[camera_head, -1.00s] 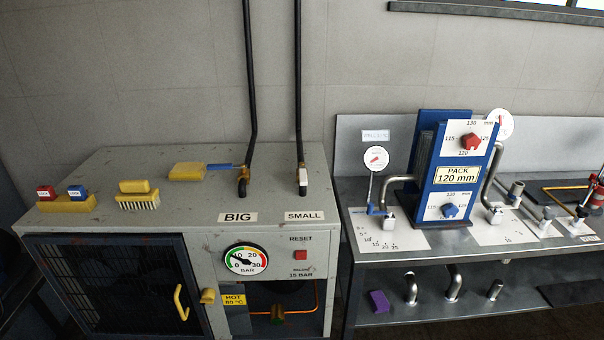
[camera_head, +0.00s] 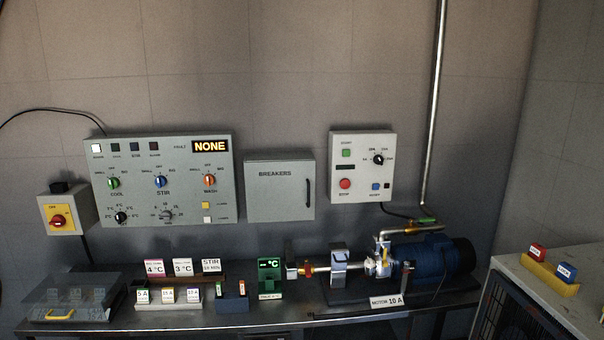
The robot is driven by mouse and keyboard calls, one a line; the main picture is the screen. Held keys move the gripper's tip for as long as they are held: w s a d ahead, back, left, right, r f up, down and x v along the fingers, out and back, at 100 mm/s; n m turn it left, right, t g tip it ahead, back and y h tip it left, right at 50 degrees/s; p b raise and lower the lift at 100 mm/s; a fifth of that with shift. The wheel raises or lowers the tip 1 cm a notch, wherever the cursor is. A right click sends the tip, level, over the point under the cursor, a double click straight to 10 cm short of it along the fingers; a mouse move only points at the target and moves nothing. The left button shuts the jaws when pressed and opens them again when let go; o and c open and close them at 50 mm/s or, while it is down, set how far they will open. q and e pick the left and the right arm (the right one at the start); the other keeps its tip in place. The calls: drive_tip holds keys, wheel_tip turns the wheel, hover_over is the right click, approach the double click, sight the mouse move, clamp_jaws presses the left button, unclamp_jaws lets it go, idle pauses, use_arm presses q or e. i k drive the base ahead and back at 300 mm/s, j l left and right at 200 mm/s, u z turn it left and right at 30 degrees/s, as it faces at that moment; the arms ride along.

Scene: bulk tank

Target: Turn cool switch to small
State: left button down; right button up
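The cool switch (camera_head: 113,183) is a green rotary knob at the left of the grey wall control panel (camera_head: 205,213). Labels around it appear to read SMALL, OFF and BIG, with COOL below; its exact setting is too small to tell. A blue STIR knob (camera_head: 160,181) and an orange WASH knob (camera_head: 209,181) sit in the same row to its right. The panel's display (camera_head: 210,146) reads NONE. Neither of my grippers shows in the head view.
A grey BREAKERS box (camera_head: 279,188) and a start/stop box (camera_head: 361,167) hang to the right. A red-and-yellow isolator (camera_head: 61,219) is at left. The bench below holds label blocks, a green display (camera_head: 270,278) and a blue motor (camera_head: 440,262). A cabinet (camera_head: 535,295) stands at right.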

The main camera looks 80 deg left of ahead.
sight(113, 182)
drive_tip(key=u, duration=3.45)
